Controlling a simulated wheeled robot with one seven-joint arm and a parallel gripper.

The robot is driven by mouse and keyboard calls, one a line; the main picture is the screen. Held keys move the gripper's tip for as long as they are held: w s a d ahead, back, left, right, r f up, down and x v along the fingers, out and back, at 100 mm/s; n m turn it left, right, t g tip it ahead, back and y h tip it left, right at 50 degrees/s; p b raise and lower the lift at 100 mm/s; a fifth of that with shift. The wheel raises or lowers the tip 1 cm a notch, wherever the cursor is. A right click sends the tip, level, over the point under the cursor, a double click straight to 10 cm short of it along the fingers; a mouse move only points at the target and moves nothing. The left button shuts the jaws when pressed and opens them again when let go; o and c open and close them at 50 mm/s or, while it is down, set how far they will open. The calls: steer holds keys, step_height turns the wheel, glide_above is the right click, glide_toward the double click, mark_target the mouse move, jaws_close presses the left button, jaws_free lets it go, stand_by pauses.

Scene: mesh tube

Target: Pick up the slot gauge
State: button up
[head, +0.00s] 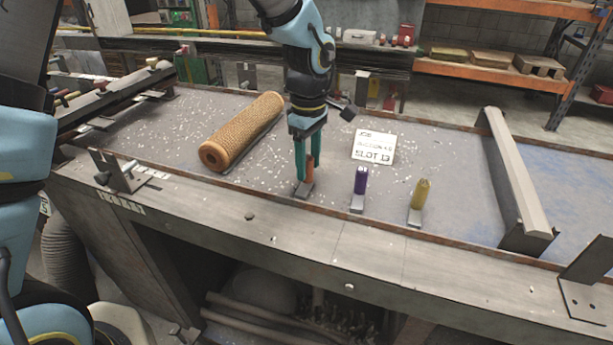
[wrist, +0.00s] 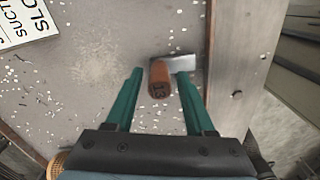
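An orange-brown slot gauge (head: 309,166) with a flat metal foot stands on the bench, between the green fingers of my gripper (head: 307,178). In the wrist view the gauge's handle (wrist: 159,82) shows the number 13 on its end, and its metal plate lies beyond it. My gripper (wrist: 160,75) is open there, with a finger on either side of the handle and a visible gap at least on the right. A purple gauge (head: 360,181) and a yellow gauge (head: 420,193) stand to the right on similar metal feet.
A white sign (head: 373,147) reading SLOT 13 lies behind the gauges. A tan mesh tube (head: 242,131) lies to the left. A raised metal bar (head: 518,175) crosses the bench at right. White chips litter the bench top, which has a rim along its front edge.

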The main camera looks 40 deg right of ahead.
jaws_close()
stand_by(0.5)
